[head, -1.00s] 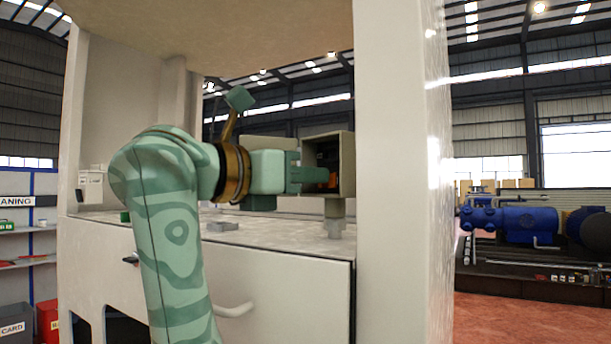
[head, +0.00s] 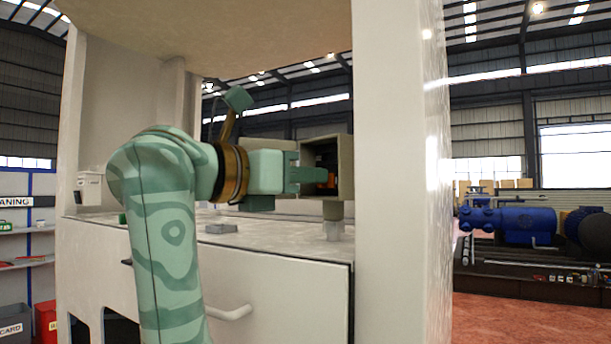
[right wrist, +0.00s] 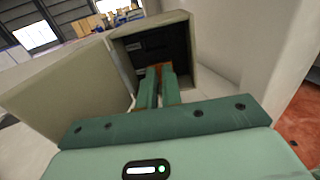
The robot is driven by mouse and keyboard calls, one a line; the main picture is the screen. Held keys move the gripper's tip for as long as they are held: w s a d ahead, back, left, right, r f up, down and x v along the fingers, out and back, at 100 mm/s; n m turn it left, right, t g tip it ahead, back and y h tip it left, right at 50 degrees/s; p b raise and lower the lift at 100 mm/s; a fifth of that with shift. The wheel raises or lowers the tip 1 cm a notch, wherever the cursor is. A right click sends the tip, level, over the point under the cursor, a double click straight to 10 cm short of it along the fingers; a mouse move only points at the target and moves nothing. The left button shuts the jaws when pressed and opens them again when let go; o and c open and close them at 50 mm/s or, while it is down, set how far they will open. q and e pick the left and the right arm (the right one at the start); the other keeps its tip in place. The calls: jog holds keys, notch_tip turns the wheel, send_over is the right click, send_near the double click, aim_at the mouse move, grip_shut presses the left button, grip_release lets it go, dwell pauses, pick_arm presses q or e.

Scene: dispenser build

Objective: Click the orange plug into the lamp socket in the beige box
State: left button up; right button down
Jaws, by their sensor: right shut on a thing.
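The beige box (head: 347,168) stands on a short post above the counter, its open side showing a dark interior. In the right wrist view, the box (right wrist: 62,92) opens just ahead of my fingers. My right gripper (head: 325,178) reaches into the opening from the left. In the right wrist view, its two fingers (right wrist: 160,78) are close together and shut on the orange plug (right wrist: 175,92), of which only thin orange parts show. The fingers hide most of the plug. The lamp socket is not clear in the dark interior, so I cannot tell whether the plug touches it. My left gripper is out of view.
A thick pale pillar (head: 400,200) stands right of the box. The pale counter (head: 285,240) lies below, with a small grey block (head: 222,228) on it. A ceiling panel (head: 240,35) hangs above. A small pale box (head: 90,186) is at the left.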

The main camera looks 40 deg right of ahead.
jog(key=shift+d, duration=0.1)
dwell(0.4)
dwell(0.3)
jog(key=c, duration=1)
grip_release()
jog(key=shift+w+a+p, duration=0.2)
jog(key=shift+a+p, duration=0.35)
jog(key=shift+a, duration=2.45)
